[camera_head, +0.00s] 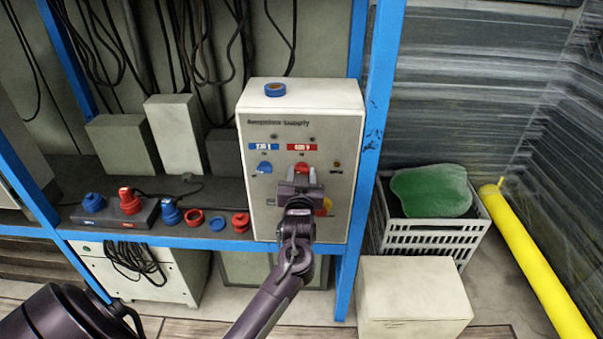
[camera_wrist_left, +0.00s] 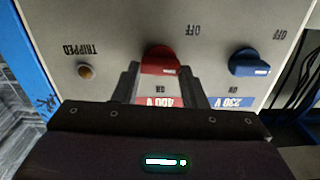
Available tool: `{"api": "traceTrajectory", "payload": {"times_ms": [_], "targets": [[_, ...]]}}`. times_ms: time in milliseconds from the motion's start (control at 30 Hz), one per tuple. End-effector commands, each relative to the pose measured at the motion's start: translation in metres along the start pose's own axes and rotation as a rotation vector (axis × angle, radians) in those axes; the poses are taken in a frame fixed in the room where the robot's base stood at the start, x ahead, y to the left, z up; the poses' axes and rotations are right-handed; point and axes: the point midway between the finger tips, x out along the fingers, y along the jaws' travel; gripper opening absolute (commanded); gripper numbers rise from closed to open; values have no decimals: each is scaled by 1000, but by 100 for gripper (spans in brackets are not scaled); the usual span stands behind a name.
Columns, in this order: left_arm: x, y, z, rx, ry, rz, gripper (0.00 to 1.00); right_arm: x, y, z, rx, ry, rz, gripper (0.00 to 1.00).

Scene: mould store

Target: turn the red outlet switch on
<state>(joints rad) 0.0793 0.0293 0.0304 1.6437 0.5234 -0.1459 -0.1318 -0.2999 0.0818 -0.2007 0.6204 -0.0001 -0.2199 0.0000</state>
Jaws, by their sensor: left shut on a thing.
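The red outlet switch (camera_head: 302,168) is a knob on the front of the pale supply box, under a red label (camera_head: 302,147) marked 400 V. In the left wrist view, which shows the panel upside down, the red switch (camera_wrist_left: 162,58) sits between OFF and ON lettering. My left gripper (camera_head: 303,179) is at the panel and shut on this switch, one finger on each side. Its fingers (camera_wrist_left: 165,78) partly cover the red label. The exact angle of the knob is hard to tell. My right gripper is not in view.
A blue switch (camera_wrist_left: 248,63) is beside the red one. A small tripped lamp (camera_wrist_left: 86,72) is on the other side. Loose plugs and rings (camera_head: 195,217) lie along the shelf. Blue posts (camera_head: 378,90) frame the box.

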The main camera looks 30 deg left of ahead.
Motion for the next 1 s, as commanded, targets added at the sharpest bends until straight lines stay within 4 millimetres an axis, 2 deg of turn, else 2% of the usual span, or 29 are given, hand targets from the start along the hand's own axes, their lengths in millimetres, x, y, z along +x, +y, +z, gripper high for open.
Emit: {"api": "traceTrajectory", "payload": {"times_ms": [400, 1000], "targets": [[0, 2, -5, 346, -1, 1, 15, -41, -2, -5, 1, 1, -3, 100], [1, 4, -2, 918, 1, 0, 15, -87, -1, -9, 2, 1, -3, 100]]}}
